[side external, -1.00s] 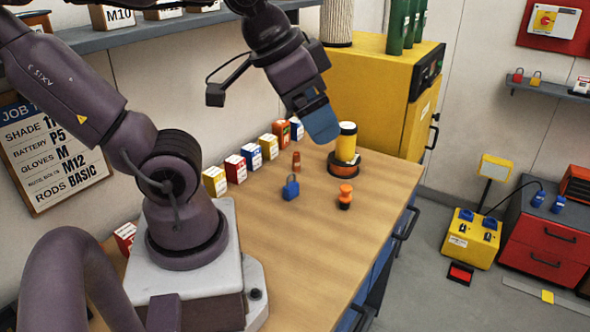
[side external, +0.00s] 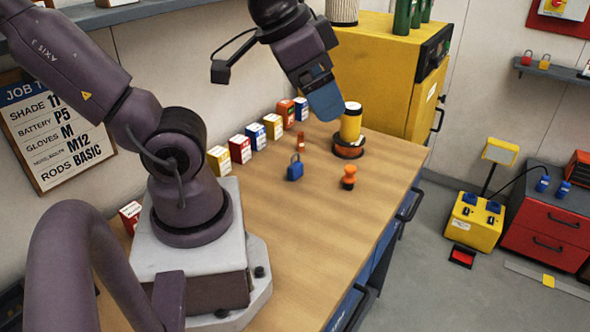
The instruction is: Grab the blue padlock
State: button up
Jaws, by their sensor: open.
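The blue padlock (side external: 295,171) stands upright on the wooden workbench (side external: 300,225), near its middle, with its grey shackle on top. My gripper (side external: 327,108) hangs above and behind it, up and to the right in the picture, near the yellow canister. Its blue finger part points down, clear of the bench and apart from the padlock. The gap between the fingers is hidden from this side. Nothing shows held in it.
An orange stamp-like object (side external: 349,177) stands right of the padlock. A small orange-brown piece (side external: 301,142) stands behind it. A yellow canister (side external: 350,122) sits in a dark and orange base (side external: 348,148). Several coloured boxes (side external: 240,149) line the wall. The bench's front is clear.

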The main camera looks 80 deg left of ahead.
jog(key=w+a+f+n+g+h, duration=0.25)
jog(key=f+n+g, duration=0.2)
jog(key=f, duration=0.55)
jog(key=n+g+y, duration=0.1)
jog(key=n+y, duration=0.6)
jog(key=n, duration=0.8)
send_near(294, 163)
jog(key=shift+m, duration=0.35)
jog(key=shift+x, duration=5.05)
jog(key=shift+a, duration=0.1)
jog(key=c, duration=1)
jog(key=shift+r, duration=0.15)
